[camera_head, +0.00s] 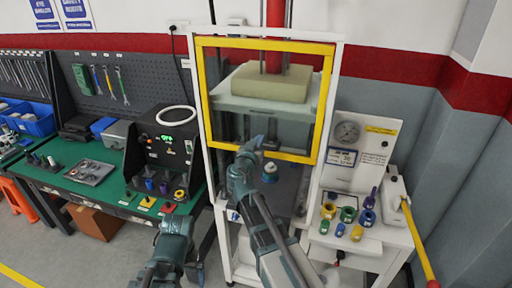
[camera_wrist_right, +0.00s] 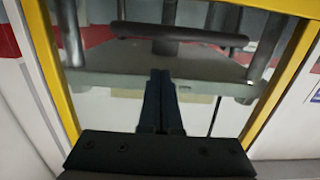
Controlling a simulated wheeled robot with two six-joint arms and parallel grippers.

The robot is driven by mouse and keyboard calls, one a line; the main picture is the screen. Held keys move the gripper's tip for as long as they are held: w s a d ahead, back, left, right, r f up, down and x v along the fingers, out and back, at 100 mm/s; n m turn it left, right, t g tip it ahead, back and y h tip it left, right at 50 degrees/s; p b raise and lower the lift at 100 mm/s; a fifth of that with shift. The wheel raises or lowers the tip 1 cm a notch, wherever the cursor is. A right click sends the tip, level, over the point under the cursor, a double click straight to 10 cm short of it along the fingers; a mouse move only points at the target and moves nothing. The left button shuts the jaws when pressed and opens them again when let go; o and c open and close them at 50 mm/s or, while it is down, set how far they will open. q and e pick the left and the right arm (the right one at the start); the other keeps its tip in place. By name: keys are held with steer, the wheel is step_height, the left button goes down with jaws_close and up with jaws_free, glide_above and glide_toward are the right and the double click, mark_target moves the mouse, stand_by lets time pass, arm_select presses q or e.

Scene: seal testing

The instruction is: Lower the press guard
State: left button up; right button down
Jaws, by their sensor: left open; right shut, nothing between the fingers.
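The press guard is a clear pane in a yellow frame (camera_head: 206,90) on the white press stand (camera_head: 333,100). It covers the upper part, and the space below its bottom bar is open. In the right wrist view its yellow side bars (camera_wrist_right: 52,75) flank the fingers. My right gripper (camera_head: 259,143) is at the guard's bottom bar, with its fingers (camera_wrist_right: 160,92) together and nothing between them. I cannot tell whether they touch the guard. My left gripper (camera_head: 165,278) is open and low at the bottom edge, away from the press; its fingers are hard to make out.
A green bench (camera_head: 90,180) with a black tester (camera_head: 170,145) stands left. A white cart (camera_head: 372,238) on the right carries a gauge (camera_head: 346,133), several coloured rings and a yellow-red lever (camera_head: 416,240). A beige block (camera_head: 268,85) shows behind the guard pane.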

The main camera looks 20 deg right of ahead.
arm_select(q)
steer(key=shift+f+b, duration=0.95)
steer(key=shift+f, duration=0.55)
arm_select(e)
steer(key=shift+w+d+f, duration=0.1)
steer(key=shift+w+f, duration=0.05)
steer(key=shift+f, duration=1.35)
arm_select(q)
steer(key=shift+f, duration=0.15)
arm_select(e)
steer(key=shift+f, duration=0.15)
arm_select(q)
step_height(320, 180, down, 30)
steer(key=b, duration=3.1)
steer(key=shift+f, duration=0.25)
arm_select(e)
step_height(320, 180, down, 30)
steer(key=shift+f, duration=0.25)
arm_select(q)
steer(key=r+p, duration=0.2)
steer(key=a+r+p, duration=0.1)
steer(key=r+p, duration=0.1)
steer(key=shift+r+p, duration=0.35)
steer(key=shift+p, duration=0.05)
arm_select(e)
steer(key=s+a+r, duration=0.4)
steer(key=s+a, duration=0.2)
steer(key=s, duration=0.3)
steer(key=shift+r, duration=0.4)
